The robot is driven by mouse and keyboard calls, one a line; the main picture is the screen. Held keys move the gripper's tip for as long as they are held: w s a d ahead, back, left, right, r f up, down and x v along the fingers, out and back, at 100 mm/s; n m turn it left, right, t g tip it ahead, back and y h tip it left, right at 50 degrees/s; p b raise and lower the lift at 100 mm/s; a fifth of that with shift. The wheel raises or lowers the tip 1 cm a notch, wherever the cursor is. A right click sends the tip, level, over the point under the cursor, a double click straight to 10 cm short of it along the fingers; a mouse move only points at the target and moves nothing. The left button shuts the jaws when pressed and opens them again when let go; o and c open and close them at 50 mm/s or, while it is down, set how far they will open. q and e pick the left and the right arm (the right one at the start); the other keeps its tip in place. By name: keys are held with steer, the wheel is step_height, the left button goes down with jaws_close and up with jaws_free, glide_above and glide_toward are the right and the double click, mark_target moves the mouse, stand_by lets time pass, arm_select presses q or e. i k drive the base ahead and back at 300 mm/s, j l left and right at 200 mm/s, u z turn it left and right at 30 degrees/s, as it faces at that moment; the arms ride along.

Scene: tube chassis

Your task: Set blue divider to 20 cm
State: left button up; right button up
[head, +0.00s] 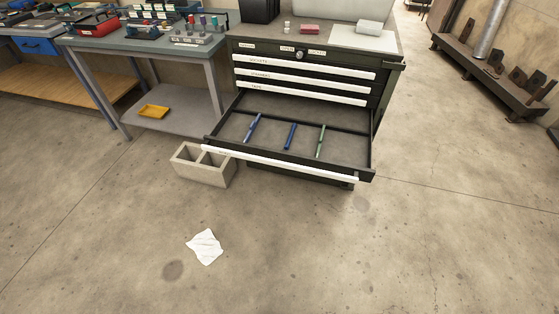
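A blue divider (290,136) lies in the middle of an open drawer (262,161) of a dark tool cabinet. A bluish-purple divider (253,128) is to its left, and a green divider (320,141) is to its right. All three run roughly front to back and touch or meet a dark rail across the drawer. I cannot read any scale or distance marks. Neither of my grippers is in view.
The cabinet's upper drawers (300,78) are shut. A grey concrete block (202,168) stands by the drawer's left front corner. A workbench (150,40) is to the left. A white cloth (205,247) lies on the otherwise clear floor in front.

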mark_target(254, 123)
steer(key=i+l+u, duration=0.25)
steer(key=i+l, duration=0.15)
steer(key=l, duration=0.15)
steer(key=i+l+u, duration=0.25)
steer(key=l, duration=0.4)
steer(key=i+l+u, duration=0.1)
steer(key=i+l, duration=0.2)
steer(key=i+l+u, duration=0.15)
steer(key=l, duration=0.2)
steer(key=i+l+u, duration=0.1)
steer(key=l, duration=0.3)
